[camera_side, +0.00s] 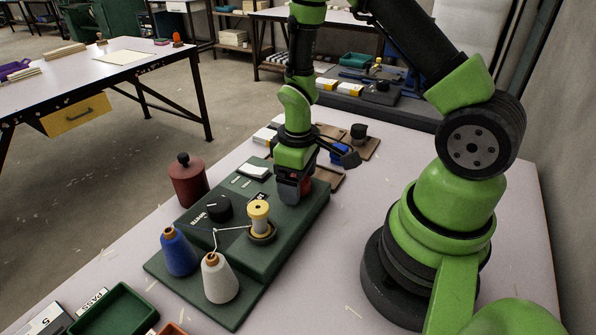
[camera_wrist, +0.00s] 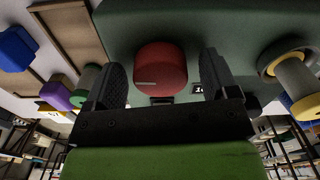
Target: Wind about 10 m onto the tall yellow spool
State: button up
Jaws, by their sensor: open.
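The tall yellow spool (camera_side: 258,211) stands upright on the green winding machine (camera_side: 281,240). A yellow-rimmed spool with a pale middle (camera_wrist: 297,78) is at the right of the wrist view. A white cone of thread (camera_side: 218,280) and a blue cone (camera_side: 178,252) stand at the machine's near end. Pale thread runs from the white cone's top past a guide to the yellow spool. My gripper (camera_side: 291,186) is low over the machine's far end. In the wrist view my gripper (camera_wrist: 165,80) is open, its fingers either side of a red knob (camera_wrist: 160,68), with gaps showing.
A black dial (camera_side: 219,208) sits left of the yellow spool, and a red canister (camera_side: 187,180) stands beyond it. A green tray (camera_side: 116,313) is at the front left. Wooden boards with small items (camera_side: 361,144) lie behind my gripper. The table right of the machine is clear.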

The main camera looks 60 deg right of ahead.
notch_tip(320, 180, up, 10)
jog(key=shift+f, duration=0.1)
dwell(0.4)
dwell(0.7)
jog(key=s+a+r+m+t+y, duration=0.1)
jog(key=s+a+r+m+t, duration=0.1)
jog(key=r, duration=0.6)
jog(key=s+a+r+m+t+y, duration=0.1)
jog(key=s+a+r+m+t, duration=0.2)
jog(key=s+a+r+t, duration=0.2)
jog(key=s+r, duration=0.3)
jog(key=shift+s+a+r+m, duration=0.25)
jog(key=shift+a+m, duration=0.05)
jog(key=shift+a, duration=0.05)
